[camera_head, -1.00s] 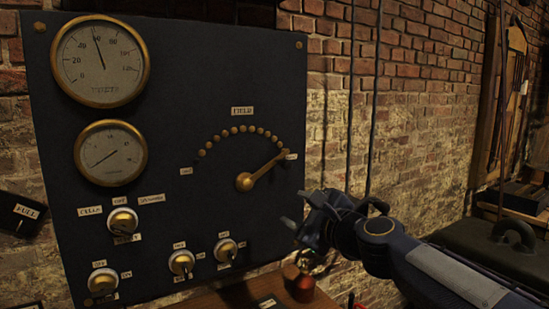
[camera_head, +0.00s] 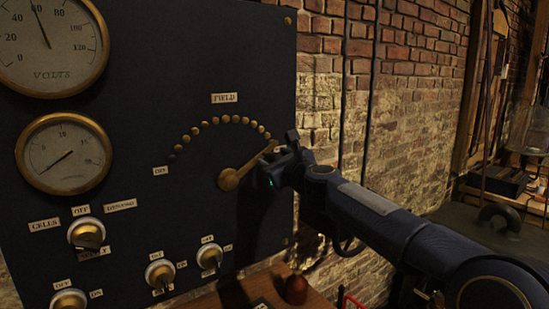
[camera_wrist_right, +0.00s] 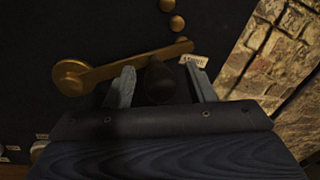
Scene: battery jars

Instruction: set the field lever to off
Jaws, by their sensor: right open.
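The brass field lever (camera_head: 236,175) sits on the dark panel below the FIELD label (camera_head: 225,98). It points up and right from its round pivot, toward the right end of an arc of brass studs (camera_head: 208,121). The OFF label (camera_head: 160,171) is at the arc's left end. My right gripper (camera_head: 281,163) is at the lever's outer end. In the right wrist view its two fingers (camera_wrist_right: 160,76) are apart, with a dark knob (camera_wrist_right: 160,88) between them, seemingly the lever's handle. The lever (camera_wrist_right: 120,66) passes just beyond the fingertips. Contact cannot be told. My left gripper is not in view.
Two brass-rimmed gauges (camera_head: 64,153) are on the panel's left. Several rotary switches (camera_head: 86,234) sit along its lower part. A wooden shelf (camera_head: 325,300) with a reddish-brown object (camera_head: 296,290) is below. A brick wall (camera_head: 425,120) is to the right.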

